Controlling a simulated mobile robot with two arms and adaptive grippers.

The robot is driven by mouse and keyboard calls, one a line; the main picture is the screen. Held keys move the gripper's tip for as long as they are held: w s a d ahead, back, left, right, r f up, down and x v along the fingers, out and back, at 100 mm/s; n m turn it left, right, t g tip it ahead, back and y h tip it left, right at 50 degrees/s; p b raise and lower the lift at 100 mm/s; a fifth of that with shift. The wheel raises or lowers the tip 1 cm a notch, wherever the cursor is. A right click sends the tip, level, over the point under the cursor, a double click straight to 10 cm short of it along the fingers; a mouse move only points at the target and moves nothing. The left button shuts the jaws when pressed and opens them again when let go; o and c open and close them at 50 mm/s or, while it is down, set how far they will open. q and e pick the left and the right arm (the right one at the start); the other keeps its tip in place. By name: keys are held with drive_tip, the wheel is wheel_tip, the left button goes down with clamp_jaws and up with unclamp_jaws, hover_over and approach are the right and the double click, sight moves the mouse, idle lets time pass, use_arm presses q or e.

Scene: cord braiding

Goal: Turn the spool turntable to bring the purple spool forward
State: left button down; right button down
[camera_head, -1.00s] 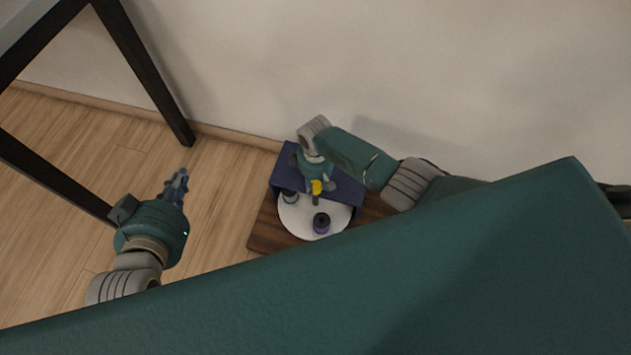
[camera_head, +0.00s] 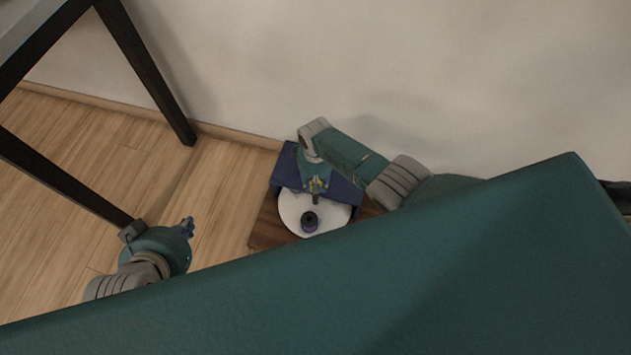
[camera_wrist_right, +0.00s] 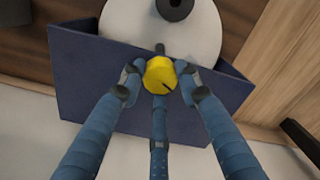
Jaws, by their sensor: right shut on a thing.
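The white round turntable (camera_head: 290,221) sits partly under the dark blue housing (camera_head: 343,188). A dark spool top (camera_wrist_right: 175,7) shows at the upper edge of the right wrist view. My right gripper (camera_head: 316,189) is at the housing, shut on a yellow knob (camera_wrist_right: 160,75) with fingers on both sides of it. My left gripper (camera_head: 188,227) is at the left over the floor, away from the turntable; its finger opening is unclear. The housing and right arm hide the turntable's back part.
The turntable and housing stand on a brown wooden surface (camera_head: 266,232) near the wall. A dark-framed table (camera_head: 145,70) stands at the left. My own green body covers the lower part of the head view. Open wooden floor (camera_head: 215,170) lies between the table and the turntable.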

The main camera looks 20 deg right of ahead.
drive_tip(key=shift+s+d+f+m, duration=0.15)
drive_tip(key=shift+s+d+m, duration=0.15)
drive_tip(key=shift+s+m, duration=0.1)
idle(0.4)
drive_tip(key=c, duration=1.3)
unclamp_jaws()
drive_tip(key=shift+o, duration=0.2)
drive_tip(key=shift+w+a, duration=0.15)
drive_tip(key=shift+w, duration=0.1)
drive_tip(key=shift+a+r, duration=0.1)
drive_tip(key=shift+r, duration=0.45)
wheel_tip(320, 180, up, 11)
